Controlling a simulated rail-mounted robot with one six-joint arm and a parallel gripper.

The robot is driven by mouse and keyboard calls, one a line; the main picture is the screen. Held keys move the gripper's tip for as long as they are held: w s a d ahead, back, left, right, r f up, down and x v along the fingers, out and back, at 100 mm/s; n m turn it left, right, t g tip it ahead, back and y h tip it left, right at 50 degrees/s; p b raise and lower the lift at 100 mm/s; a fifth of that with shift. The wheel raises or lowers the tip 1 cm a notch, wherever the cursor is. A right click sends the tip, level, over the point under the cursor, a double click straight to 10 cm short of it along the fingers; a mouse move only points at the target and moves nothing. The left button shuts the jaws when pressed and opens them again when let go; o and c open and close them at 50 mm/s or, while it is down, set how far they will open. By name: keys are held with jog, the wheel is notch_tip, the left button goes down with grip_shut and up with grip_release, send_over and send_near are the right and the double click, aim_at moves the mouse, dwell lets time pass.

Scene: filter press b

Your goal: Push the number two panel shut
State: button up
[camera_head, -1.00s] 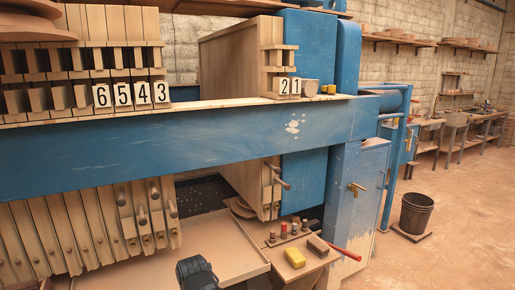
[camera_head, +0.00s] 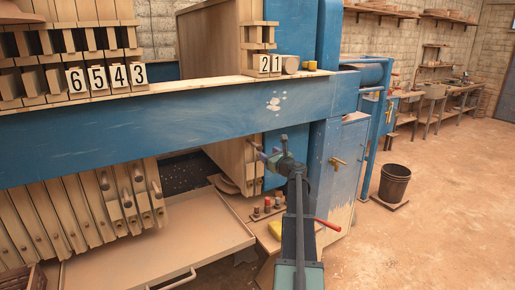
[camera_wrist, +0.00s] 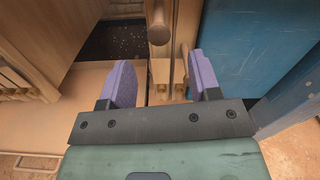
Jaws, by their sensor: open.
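The number two panel (camera_head: 212,45) is a tan plate standing right of a wide gap, tight beside the number one panel at the blue press head. Its number tag (camera_head: 264,63) sits on top of the blue beam. Its lower part (camera_head: 228,160) shows below the beam. My gripper (camera_head: 264,155) is open and empty in front of the lower ends of panels two and one. In the wrist view the purple fingers (camera_wrist: 162,82) stand apart, with a round wooden handle (camera_wrist: 158,25) ahead between them and another handle just right. I cannot tell whether the fingers touch anything.
Panels six to three (camera_head: 105,78) stand left of the gap. The blue beam (camera_head: 180,115) crosses above my gripper. A tray (camera_head: 160,250) lies below the panels. A small shelf with bottles (camera_head: 267,207) is below my gripper. A red lever (camera_head: 328,225) sticks out at right.

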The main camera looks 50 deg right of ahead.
aim_at(261, 149)
jog(key=x, duration=0.9)
jog(key=shift+w+f, duration=0.1)
jog(key=shift+w, duration=0.25)
grip_shut()
